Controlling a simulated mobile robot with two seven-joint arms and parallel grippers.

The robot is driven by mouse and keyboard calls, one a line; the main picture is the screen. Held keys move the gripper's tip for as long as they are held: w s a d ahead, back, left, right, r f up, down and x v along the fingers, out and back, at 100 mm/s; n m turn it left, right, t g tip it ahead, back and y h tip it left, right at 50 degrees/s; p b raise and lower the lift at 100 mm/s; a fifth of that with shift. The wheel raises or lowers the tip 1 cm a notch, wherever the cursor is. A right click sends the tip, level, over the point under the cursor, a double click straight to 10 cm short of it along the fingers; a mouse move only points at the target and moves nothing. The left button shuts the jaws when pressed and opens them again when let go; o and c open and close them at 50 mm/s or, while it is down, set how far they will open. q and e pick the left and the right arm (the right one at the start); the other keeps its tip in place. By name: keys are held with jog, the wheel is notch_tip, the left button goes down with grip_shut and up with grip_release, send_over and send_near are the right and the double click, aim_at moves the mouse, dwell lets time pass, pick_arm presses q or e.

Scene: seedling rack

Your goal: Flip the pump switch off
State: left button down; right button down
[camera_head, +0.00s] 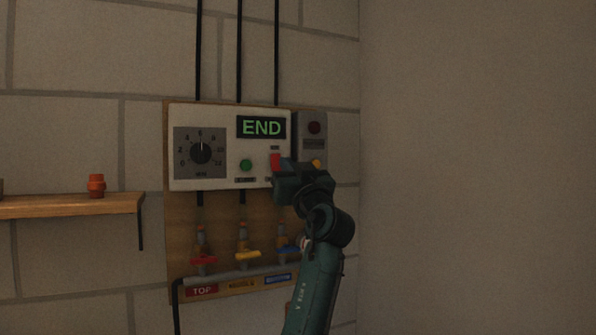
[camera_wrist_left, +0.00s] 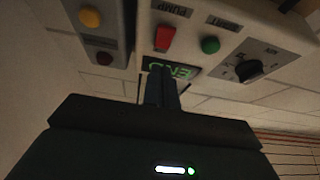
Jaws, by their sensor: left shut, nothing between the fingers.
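The red pump switch (camera_head: 275,161) is on the white control panel (camera_head: 220,180), below the display reading END (camera_head: 261,127). In the left wrist view, where the panel appears upside down, the red switch (camera_wrist_left: 165,38) sits by a label reading PUMP. My left gripper (camera_head: 284,176) is in front of the panel's lower right, just below the switch in the head view, and covers part of that area. In the wrist view its fingers (camera_wrist_left: 162,72) are shut and empty and overlap the display. I cannot tell whether they touch anything. My right gripper is not in view.
A green button (camera_head: 246,165) and a dial (camera_head: 200,152) are left of the switch. A grey box (camera_head: 312,145) with a dark red lamp and a yellow button adjoins the right. Red, yellow and blue valves hang below. A wooden shelf (camera_head: 70,206) holds an orange pot (camera_head: 96,185).

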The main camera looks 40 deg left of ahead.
aim_at(276, 166)
pick_arm(q)
jog(key=a, duration=0.1)
jog(key=w+a, duration=0.1)
jog(key=a+f, duration=0.1)
jog(key=shift+w+a+f+p, duration=0.1)
jog(key=shift+w+a+p, duration=0.1)
jog(key=shift+w+p, duration=0.2)
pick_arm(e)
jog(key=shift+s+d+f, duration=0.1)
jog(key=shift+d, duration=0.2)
pick_arm(q)
jog(key=shift+f, duration=0.1)
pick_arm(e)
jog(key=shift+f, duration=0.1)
pick_arm(q)
jog(key=b, duration=0.2)
jog(key=shift+a+f+y+b, duration=0.2)
jog(key=shift+f+y+b, duration=0.1)
jog(key=shift+f+b, duration=0.1)
jog(key=shift+w+a+r, duration=0.1)
jog(key=shift+w+r, duration=0.05)
jog(key=shift+r, duration=0.15)
jog(key=shift+f+b, duration=0.1)
jog(key=shift+b, duration=0.25)
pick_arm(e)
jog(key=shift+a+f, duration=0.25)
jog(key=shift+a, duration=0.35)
